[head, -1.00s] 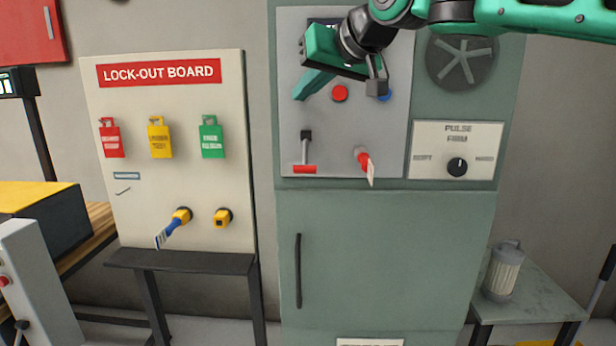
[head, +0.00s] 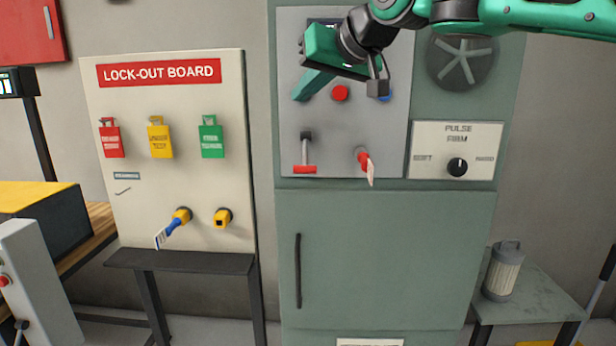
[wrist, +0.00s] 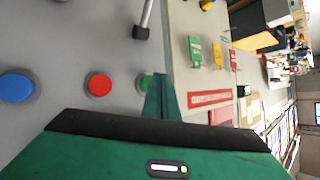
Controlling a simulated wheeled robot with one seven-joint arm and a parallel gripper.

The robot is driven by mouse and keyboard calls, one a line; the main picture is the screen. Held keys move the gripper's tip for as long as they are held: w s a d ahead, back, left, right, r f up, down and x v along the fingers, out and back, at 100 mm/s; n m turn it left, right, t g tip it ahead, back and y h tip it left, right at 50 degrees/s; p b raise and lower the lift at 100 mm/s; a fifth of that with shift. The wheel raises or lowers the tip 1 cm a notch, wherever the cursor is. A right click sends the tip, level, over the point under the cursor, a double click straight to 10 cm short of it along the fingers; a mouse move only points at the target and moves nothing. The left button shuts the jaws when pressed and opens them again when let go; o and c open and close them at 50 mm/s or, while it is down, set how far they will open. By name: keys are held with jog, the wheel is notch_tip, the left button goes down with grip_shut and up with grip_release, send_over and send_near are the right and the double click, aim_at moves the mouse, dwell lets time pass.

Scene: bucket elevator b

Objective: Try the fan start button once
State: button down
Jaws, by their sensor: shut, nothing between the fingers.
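A grey control panel (head: 342,128) on the green cabinet carries a row of buttons. The red button (head: 340,93) is in the middle and the blue button (head: 384,97) is at the right, partly covered by my gripper. In the wrist view a green button (wrist: 144,86) shows beside the red button (wrist: 98,84) and the blue button (wrist: 15,87), its far part behind my fingers. I cannot read which button is the fan start. My gripper (head: 299,96) is shut and empty, its fingertips at the panel's left, over the green button's place. I cannot tell whether they touch it.
Below the buttons are a lever (head: 306,149) and a red key switch (head: 364,160) with a tag. A pulse knob (head: 457,167) and a round fan grille (head: 462,62) are to the right. The lock-out board (head: 170,190) stands at left.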

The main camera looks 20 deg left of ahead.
jog(key=shift+s+d, duration=0.15)
jog(key=shift+s, duration=0.3)
jog(key=s+d, duration=0.1)
jog(key=s, duration=0.5)
jog(key=shift+d, duration=0.2)
jog(key=shift+w, duration=0.1)
dwell(0.6)
